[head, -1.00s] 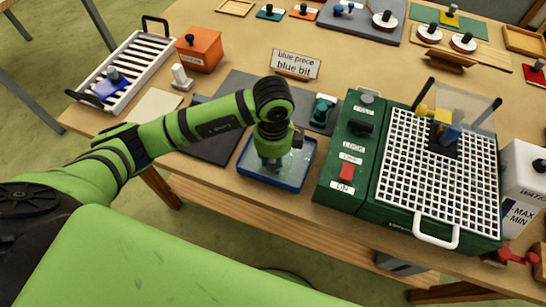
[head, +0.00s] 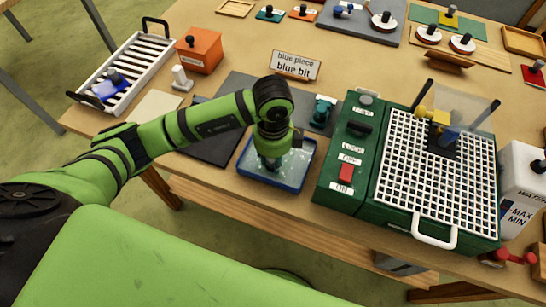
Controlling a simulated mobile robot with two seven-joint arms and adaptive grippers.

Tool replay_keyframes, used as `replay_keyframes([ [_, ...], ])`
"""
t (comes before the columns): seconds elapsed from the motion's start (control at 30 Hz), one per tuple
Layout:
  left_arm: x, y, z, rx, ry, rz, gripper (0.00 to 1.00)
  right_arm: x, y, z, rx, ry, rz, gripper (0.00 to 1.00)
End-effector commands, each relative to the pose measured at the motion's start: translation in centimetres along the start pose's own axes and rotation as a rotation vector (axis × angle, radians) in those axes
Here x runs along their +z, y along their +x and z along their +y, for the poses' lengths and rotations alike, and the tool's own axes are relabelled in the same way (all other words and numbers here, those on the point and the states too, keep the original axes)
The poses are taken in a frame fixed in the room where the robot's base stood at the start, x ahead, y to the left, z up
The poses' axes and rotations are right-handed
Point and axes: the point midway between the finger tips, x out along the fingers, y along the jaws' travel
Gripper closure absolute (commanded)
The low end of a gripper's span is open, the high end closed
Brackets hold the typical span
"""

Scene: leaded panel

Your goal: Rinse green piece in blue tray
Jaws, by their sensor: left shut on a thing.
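The blue tray (head: 243,174) sits at the front edge of the table, with water inside that shows pale flecks. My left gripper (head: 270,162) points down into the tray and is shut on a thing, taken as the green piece. That piece is hidden under the gripper and in the water, so its shape and colour cannot be made out. My right gripper is not in view.
A green grinder (head: 345,155) with a white grid stands close to the right of the tray. A teal knobbed item (head: 322,110) is behind the tray. A slotted white rack (head: 140,62), an orange box (head: 200,50) and a "blue piece" sign (head: 296,65) stand farther back.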

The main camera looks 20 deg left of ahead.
Motion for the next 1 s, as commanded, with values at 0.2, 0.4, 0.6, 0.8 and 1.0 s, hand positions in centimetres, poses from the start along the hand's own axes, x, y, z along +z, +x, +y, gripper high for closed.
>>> replay_keyframes([
  [0.2,0.0,-1.7,-0.1,-0.002,0.0,0.0,1.0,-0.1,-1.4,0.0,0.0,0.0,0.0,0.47],
  [0.4,0.0,-2.9,-0.1,-0.002,0.0,0.001,1.0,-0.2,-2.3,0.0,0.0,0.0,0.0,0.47],
  [0.6,0.0,-4.1,-0.1,-0.002,0.0,0.001,1.0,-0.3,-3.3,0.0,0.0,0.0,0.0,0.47],
  [0.8,0.0,-4.5,-0.1,-0.001,0.0,0.001,1.0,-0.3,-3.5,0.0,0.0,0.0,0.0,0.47],
  [1.0,0.0,-4.4,-0.1,-0.002,0.0,0.001,1.0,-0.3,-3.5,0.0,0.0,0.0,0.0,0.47],
])
